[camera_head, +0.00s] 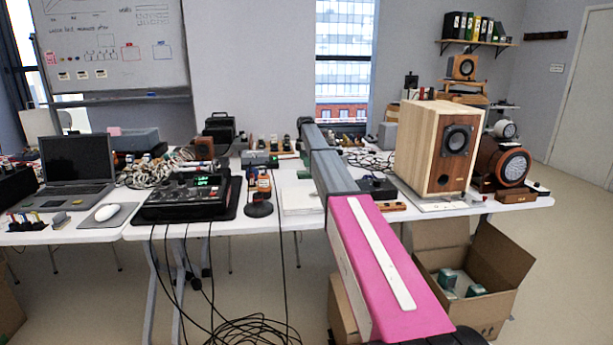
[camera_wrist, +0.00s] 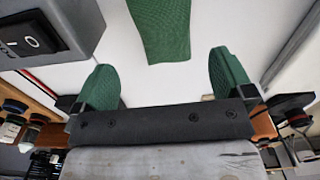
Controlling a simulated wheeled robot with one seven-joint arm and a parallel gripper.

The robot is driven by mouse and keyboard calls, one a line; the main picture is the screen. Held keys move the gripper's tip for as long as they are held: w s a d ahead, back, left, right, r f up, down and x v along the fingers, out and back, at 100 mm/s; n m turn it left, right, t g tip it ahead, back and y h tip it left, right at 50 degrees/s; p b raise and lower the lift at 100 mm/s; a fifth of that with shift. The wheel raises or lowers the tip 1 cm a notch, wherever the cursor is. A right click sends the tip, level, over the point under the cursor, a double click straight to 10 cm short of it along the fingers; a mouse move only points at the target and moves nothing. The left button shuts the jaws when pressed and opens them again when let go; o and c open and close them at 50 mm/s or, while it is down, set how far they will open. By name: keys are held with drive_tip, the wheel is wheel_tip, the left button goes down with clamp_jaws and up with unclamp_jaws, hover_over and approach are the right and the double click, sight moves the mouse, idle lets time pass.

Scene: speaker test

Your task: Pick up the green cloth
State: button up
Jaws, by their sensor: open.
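The green cloth (camera_wrist: 163,28) lies on a white surface at the top middle of the wrist view, cut off by the top edge. My gripper (camera_wrist: 164,66) has its two green fingers spread wide, with nothing between them. The cloth's near end lies ahead of the gap between the fingers, roughly centred and apart from both. In the head view my arm reaches away over the table; I cannot clearly make out the gripper or the cloth there.
A grey box with a black switch (camera_wrist: 30,38) stands left of the cloth in the wrist view. In the head view the white table (camera_head: 98,234) is crowded: a laptop (camera_head: 77,170), a black mixer (camera_head: 187,197), and a wooden speaker (camera_head: 432,150) right of my arm.

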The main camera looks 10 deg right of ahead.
sight(307, 171)
drive_tip(key=shift+s+d+f, duration=0.15)
drive_tip(key=shift+f, duration=1.55)
drive_tip(key=shift+s+d+f, duration=0.1)
drive_tip(key=shift+d+f, duration=0.05)
drive_tip(key=shift+f, duration=1.55)
drive_tip(key=c, duration=1)
